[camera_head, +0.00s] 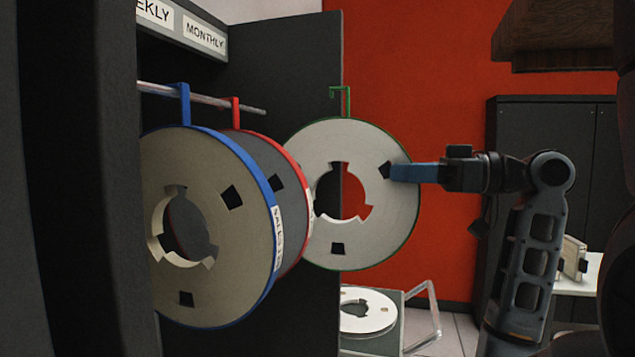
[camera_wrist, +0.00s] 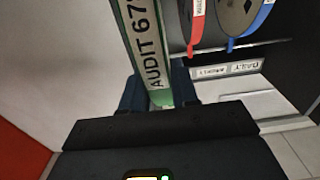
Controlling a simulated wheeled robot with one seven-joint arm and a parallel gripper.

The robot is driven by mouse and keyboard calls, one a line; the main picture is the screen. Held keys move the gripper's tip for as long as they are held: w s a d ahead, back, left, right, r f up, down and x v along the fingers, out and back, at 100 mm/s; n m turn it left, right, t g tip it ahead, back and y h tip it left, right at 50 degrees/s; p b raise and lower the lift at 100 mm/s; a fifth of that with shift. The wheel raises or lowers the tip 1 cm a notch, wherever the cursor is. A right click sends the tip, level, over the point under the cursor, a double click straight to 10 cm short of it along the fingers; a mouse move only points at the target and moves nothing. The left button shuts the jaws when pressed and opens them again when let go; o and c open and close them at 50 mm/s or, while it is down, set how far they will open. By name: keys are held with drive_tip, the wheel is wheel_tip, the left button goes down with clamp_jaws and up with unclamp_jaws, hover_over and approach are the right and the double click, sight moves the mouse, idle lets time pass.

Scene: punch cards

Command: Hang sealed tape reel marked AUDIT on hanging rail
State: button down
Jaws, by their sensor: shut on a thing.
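The green-rimmed reel (camera_head: 385,225) has a large pale face and a green hook (camera_head: 346,101) on top. In the wrist view its edge label (camera_wrist: 145,45) reads AUDIT and the start of a number. My gripper (camera_head: 402,172) is shut on the reel's right edge and holds it upright, clear of the floor. The fingers also show in the wrist view (camera_wrist: 158,92), one on each side of the edge. The hanging rail (camera_head: 253,109) ends left of the green hook; the hook is apart from it in the picture.
A blue-rimmed reel (camera_head: 240,240) and a red-rimmed reel (camera_head: 292,165) hang on the rail. A MONTHLY label (camera_head: 204,36) is above. A dark panel (camera_head: 285,60) stands behind the rail. A cart (camera_head: 390,345) with a pale reel is below. A dark cabinet (camera_head: 540,130) stands right.

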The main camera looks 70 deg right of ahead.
drive_tip(key=s, duration=0.5)
drive_tip(key=shift+s+d, duration=0.2)
idle(0.3)
drive_tip(key=shift+s, duration=0.1)
idle(0.3)
